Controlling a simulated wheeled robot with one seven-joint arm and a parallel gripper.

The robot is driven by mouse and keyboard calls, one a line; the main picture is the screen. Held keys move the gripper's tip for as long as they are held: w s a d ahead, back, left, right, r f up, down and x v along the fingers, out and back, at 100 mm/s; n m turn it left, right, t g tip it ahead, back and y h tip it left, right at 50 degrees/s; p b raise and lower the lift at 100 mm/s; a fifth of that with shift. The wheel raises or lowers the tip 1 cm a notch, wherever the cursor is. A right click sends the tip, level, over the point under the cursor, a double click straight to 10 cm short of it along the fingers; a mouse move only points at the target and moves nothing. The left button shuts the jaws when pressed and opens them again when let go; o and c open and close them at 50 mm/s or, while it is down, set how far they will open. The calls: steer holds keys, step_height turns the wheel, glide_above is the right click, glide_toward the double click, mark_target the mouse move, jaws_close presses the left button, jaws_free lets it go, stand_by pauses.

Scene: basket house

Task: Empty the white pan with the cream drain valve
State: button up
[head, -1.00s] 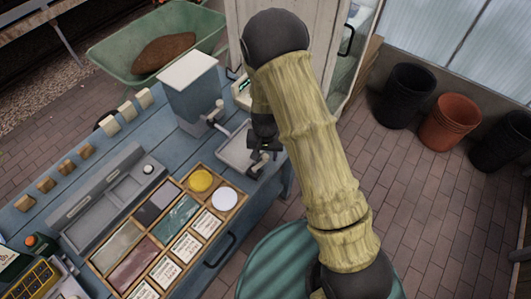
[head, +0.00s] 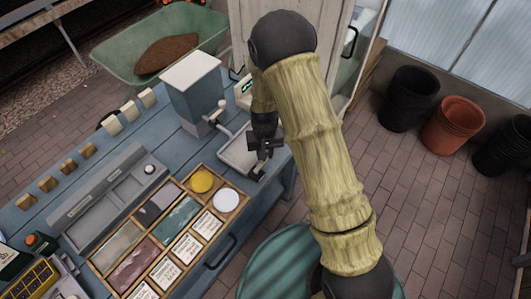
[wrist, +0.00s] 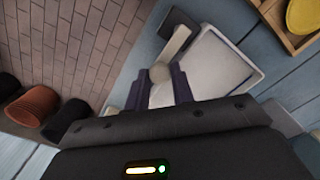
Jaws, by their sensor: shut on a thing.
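The white pan (head: 234,153) sits at the right end of the blue bench, below a box-shaped dispenser. It also shows in the wrist view (wrist: 222,65), where its visible floor looks pale and bare. The cream drain valve (wrist: 172,52) is a short bar with a round knob beside the pan's edge. My gripper (head: 266,143) is at the pan's right side. In the wrist view, my gripper (wrist: 161,84) has its dark fingers on either side of the knob, shut on it. The arm and fingers hide part of the valve in the head view.
The dispenser (head: 192,90) with a spout stands behind the pan. A wooden tray (head: 170,235) of coloured squares and cards lies to the left. A green barrel (head: 272,262) stands in front. Flower pots (head: 452,124) are on the brick floor at right.

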steer(key=o, duration=1)
steer(key=shift+r, duration=0.15)
step_height(320, 180, up, 17)
steer(key=b, duration=0.1)
steer(key=shift+b, duration=0.35)
steer(key=shift+r, duration=0.1)
steer(key=s+d+r+m+t, duration=0.1)
steer(key=s+d+r+t, duration=0.1)
steer(key=s+d, duration=1.1)
steer(key=shift+s+d+m+t, duration=0.3)
steer(key=shift+d, duration=0.4)
